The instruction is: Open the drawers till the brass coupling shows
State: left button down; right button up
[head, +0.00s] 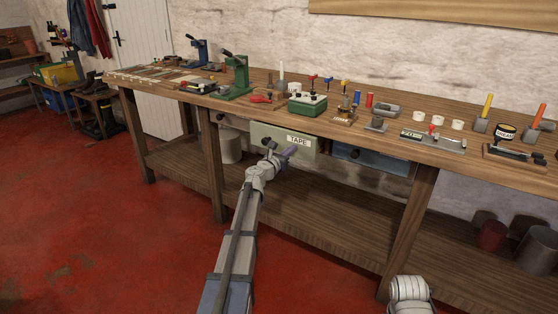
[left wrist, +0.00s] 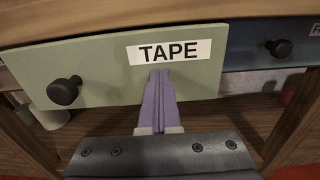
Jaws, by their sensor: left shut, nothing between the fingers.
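The green drawer front (head: 268,133) labelled TAPE is under the bench top; it fills much of the left wrist view (left wrist: 110,80), with a dark knob (left wrist: 64,91) at its left. It seems to stand forward of the blue drawer (head: 372,160) to its right. A further drawer knob (head: 221,117) shows at the left. The drawers' insides are hidden, and I see no brass coupling in them. My left gripper (head: 291,152) is shut and empty, its purple fingers (left wrist: 160,74) just below the label, right of the knob. I cannot tell whether they touch the front.
The wooden bench top (head: 220,101) carries a green press (head: 237,80), a green box (head: 307,104) and many small tools. The red floor (head: 110,230) is clear at the left.

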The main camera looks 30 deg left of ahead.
pick_arm(q)
jog(key=w, duration=0.9)
jog(key=shift+w+d, duration=0.1)
jog(key=shift+d, duration=0.2)
jog(key=shift+w, duration=0.2)
jog(key=shift+w+r, duration=0.1)
jog(key=shift+w, duration=0.05)
jog(key=shift+s, duration=0.7)
jog(key=s+a, duration=0.1)
jog(key=s, duration=1.2)
jog(key=shift+s, duration=0.25)
pick_arm(e)
jog(key=shift+s+a, duration=0.3)
jog(key=shift+a, duration=0.2)
